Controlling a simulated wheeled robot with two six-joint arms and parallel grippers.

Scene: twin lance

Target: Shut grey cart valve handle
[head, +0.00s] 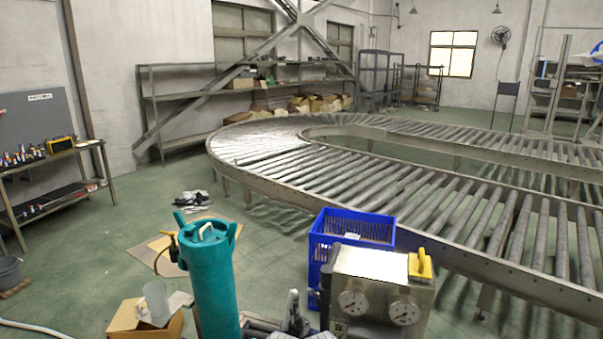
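A grey metal box (377,279) with two round gauges stands at the bottom, right of centre, and looks like the grey cart's top part. A yellow handle-like part (421,264) sits on its upper right corner; I cannot tell whether this is the valve handle or how it is set. The lower part of the box is cut off by the frame edge. Neither of my grippers can be made out in the head view.
A teal cylinder (210,285) stands left of the box, with dark grey parts (292,318) between them. A blue crate (322,240) is behind the box. A curved roller conveyor (290,150) fills the right. An open cardboard box (125,322) lies lower left.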

